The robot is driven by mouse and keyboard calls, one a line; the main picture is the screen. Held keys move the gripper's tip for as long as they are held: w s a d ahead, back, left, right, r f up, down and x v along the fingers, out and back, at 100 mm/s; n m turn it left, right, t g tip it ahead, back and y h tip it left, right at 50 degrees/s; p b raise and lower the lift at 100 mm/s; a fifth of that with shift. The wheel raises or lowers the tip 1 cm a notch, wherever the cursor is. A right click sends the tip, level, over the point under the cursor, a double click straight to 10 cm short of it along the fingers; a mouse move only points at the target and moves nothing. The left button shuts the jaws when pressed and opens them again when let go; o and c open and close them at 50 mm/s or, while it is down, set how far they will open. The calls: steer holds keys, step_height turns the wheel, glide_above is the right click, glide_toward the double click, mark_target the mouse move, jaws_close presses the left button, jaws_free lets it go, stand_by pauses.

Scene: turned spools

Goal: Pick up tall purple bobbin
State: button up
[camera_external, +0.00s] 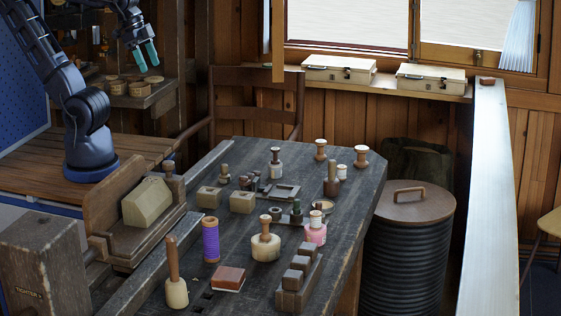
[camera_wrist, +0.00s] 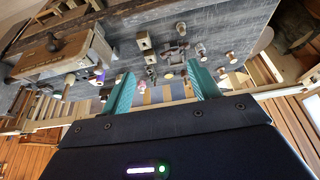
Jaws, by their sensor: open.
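The tall purple bobbin (camera_external: 211,243) stands upright on the dark workbench (camera_external: 340,165), toward its front left, with tan wooden ends. In the wrist view a small whitish-purple shape (camera_wrist: 97,75) left of the fingers may be this bobbin, but it is too small to be sure. My gripper (camera_external: 146,57) has teal fingers and is raised at the upper left, high above and well away from the bobbin. In the wrist view my gripper (camera_wrist: 160,84) has its fingers wide apart with nothing held between them.
A wooden-handled mallet (camera_external: 176,285) stands left of the bobbin and a reddish-brown block (camera_external: 229,279) lies in front of it. A round cream tool (camera_external: 266,246) and a pink spool (camera_external: 316,231) stand to the right. A wooden vise (camera_external: 140,215) edges the bench's left.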

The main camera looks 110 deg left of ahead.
steer(key=w+d+f+m+y, duration=0.2)
steer(key=w+d, duration=0.2)
steer(key=w, duration=0.8)
steer(key=m+g+h, duration=0.1)
steer(key=m+h, duration=0.4)
steer(key=m, duration=0.1)
glide_above(210, 217)
steer(key=s+a, duration=0.2)
step_height(210, 217, down, 21)
steer(key=shift+d+x, duration=0.1)
steer(key=shift+x, duration=1.3)
steer(key=shift+d+x, duration=0.15)
steer(key=shift+x, duration=1.25)
steer(key=shift+d+x, duration=0.2)
steer(key=shift+x, duration=2.4)
steer(key=shift+s, duration=0.2)
steer(key=c, duration=1.1)
steer(key=shift+r, duration=0.1)
